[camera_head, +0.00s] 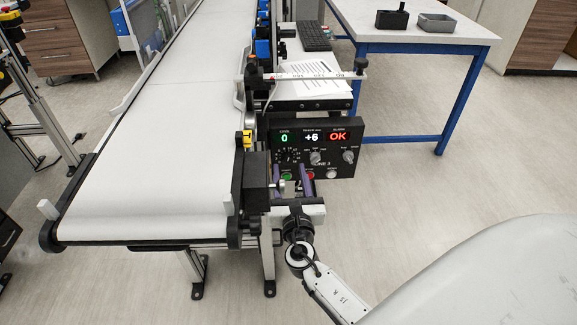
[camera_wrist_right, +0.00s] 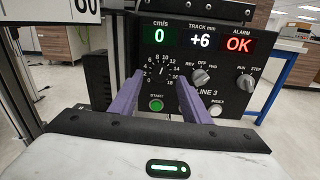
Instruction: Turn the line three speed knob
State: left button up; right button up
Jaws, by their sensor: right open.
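The LINE 3 control panel (camera_head: 345,140) hangs at the near end of the conveyor and fills the right wrist view (camera_wrist_right: 225,75). My right gripper (camera_head: 290,170) is in front of the panel. In the right wrist view its purple fingers (camera_wrist_right: 160,82) are open, one on each side of the knob, with nothing held. I cannot tell whether they touch the knob. My left gripper is not in view.
Below the dial is a green START button (camera_wrist_right: 156,104). Right of it are the REV/OFF/FWD selector (camera_wrist_right: 201,77), the RUN/STEP selector (camera_wrist_right: 244,82) and the INDEX button (camera_wrist_right: 217,110). The white belt (camera_head: 150,150) is left of the panel. A blue-legged table (camera_head: 420,35) stands behind.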

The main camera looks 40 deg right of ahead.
aim_at(287, 159)
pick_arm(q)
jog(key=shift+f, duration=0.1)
pick_arm(e)
jog(key=shift+x, duration=1.5)
jog(key=c, duration=1)
jog(key=shift+r+n+p, duration=0.15)
jog(key=shift+n+p, duration=0.85)
jog(key=shift+n, duration=0.1)
jog(key=shift+c, duration=0.2)
jog(key=shift+n, duration=0.3)
jog(key=shift+n+p, duration=0.9)
jog(key=shift+p, duration=0.05)
pick_arm(q)
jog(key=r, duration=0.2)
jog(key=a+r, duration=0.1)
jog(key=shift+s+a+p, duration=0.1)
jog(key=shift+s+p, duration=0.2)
jog(key=shift+p, duration=0.05)
pick_arm(e)
jog(key=shift+a+n, duration=0.1)
jog(key=shift+n, duration=0.4)
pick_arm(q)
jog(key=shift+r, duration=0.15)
pick_arm(e)
jog(key=o, duration=1)
